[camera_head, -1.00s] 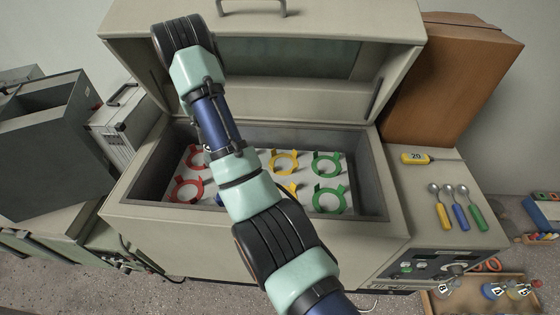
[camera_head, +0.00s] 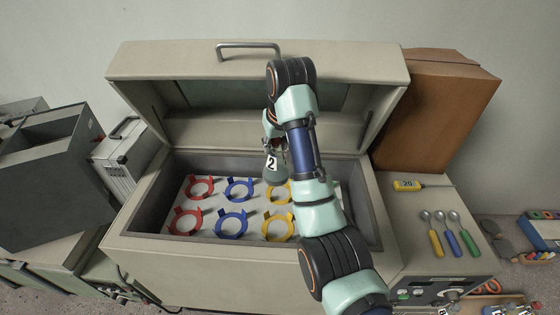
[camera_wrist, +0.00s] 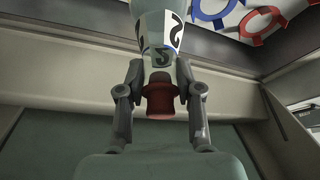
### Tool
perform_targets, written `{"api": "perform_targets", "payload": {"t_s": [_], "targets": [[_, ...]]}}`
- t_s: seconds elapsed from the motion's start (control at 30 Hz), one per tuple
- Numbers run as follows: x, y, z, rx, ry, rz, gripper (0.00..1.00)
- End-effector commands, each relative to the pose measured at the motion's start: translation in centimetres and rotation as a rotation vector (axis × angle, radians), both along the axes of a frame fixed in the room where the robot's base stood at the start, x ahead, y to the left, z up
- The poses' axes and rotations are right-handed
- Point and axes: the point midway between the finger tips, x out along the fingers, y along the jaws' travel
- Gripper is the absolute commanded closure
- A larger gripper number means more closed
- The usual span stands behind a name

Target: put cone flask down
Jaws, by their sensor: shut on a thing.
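The cone flask (camera_head: 275,172) has a grey body and a white label with a black 2. My gripper (camera_head: 272,142) is shut on its neck and holds it upright over the open box, above the far part of the ring plate. In the wrist view the flask (camera_wrist: 160,25) hangs between both fingers of my gripper (camera_wrist: 160,85), with its red stopper (camera_wrist: 160,100) showing. Red rings (camera_head: 186,221), blue rings (camera_head: 232,223) and yellow rings (camera_head: 278,226) sit on a white plate (camera_head: 209,207) in the box. My arm hides the plate's right side.
The box (camera_head: 190,250) has grey walls, and its raised lid (camera_head: 150,62) stands behind the flask. A brown box (camera_head: 440,110) stands at the right.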

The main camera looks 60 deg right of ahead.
Motion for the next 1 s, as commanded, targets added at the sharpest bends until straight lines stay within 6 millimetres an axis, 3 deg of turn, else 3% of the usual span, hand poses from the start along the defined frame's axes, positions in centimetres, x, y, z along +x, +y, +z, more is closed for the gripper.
{"api": "perform_targets", "payload": {"t_s": [0.1,0.33,0.57,0.8,1.0], "targets": [[-0.9,-0.8,0.0,-0.001,-0.001,-0.002,1.00],[-0.8,-0.7,-1.9,0.000,0.000,0.000,1.00],[-0.8,-0.7,-2.6,-0.001,-0.001,0.000,1.00],[-0.8,-0.7,-6.4,0.001,0.001,0.000,1.00],[-0.8,-0.7,-7.0,-0.001,-0.001,0.000,1.00]]}}
